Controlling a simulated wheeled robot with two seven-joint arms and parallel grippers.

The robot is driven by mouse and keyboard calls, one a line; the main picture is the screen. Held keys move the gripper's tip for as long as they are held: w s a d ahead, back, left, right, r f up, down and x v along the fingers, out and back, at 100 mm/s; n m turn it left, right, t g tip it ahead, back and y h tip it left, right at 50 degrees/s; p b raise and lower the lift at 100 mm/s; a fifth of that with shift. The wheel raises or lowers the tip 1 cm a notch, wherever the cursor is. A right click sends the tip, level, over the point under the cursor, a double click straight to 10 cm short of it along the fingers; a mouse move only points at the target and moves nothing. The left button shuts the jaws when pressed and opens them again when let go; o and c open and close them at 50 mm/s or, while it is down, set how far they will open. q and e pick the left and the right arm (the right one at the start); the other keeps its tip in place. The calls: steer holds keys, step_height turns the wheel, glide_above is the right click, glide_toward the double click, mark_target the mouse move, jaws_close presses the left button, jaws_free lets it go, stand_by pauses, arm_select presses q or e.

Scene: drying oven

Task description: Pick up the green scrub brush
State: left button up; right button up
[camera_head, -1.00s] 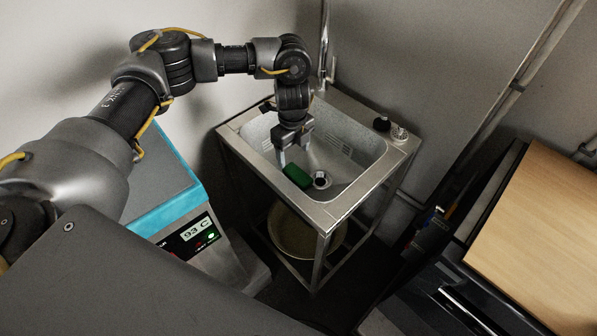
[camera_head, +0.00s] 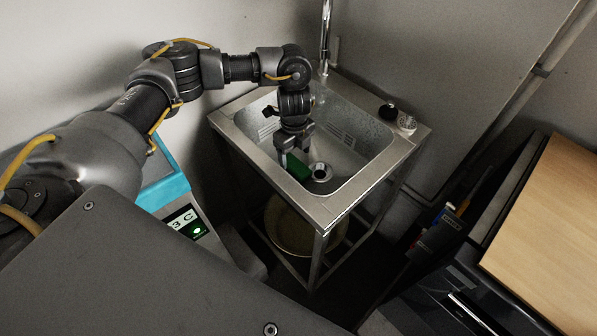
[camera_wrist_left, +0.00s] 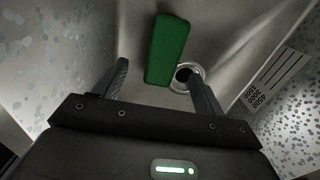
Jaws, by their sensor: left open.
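The green scrub brush (camera_head: 298,168) lies in the basin of the metal sink (camera_head: 340,208), beside the round drain (camera_head: 320,172). In the left wrist view the brush (camera_wrist_left: 167,50) is a green block ahead of the fingers, between their lines, with the drain (camera_wrist_left: 187,74) to its right. My left gripper (camera_head: 293,157) points down into the basin. In the left wrist view my left gripper (camera_wrist_left: 160,85) is open and empty, with its two fingers apart. The brush is partly behind a finger in the head view. My right gripper is not in view.
The sink's walls enclose the gripper, and a tall faucet (camera_head: 325,40) stands at its back. Two small items, one dark (camera_head: 388,112) and one light (camera_head: 406,123), sit on the right rim. A blue-edged device (camera_head: 165,190) stands left, and a wooden top (camera_head: 545,215) is at the right.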

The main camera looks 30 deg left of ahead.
mark_target(295, 165)
arm_select(q)
steer(key=shift+d+f, duration=0.15)
steer(key=shift+d, duration=0.1)
steer(key=shift+f, duration=0.25)
steer(key=f, duration=0.2)
steer(key=f+b, duration=0.1)
steer(key=shift+a+f, duration=0.35)
steer(key=shift+w+f, duration=0.1)
steer(key=shift+f, duration=0.45)
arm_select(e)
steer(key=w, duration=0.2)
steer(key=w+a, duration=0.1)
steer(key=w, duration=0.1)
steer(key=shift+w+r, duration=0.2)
arm_select(q)
steer(key=shift+c, duration=0.4)
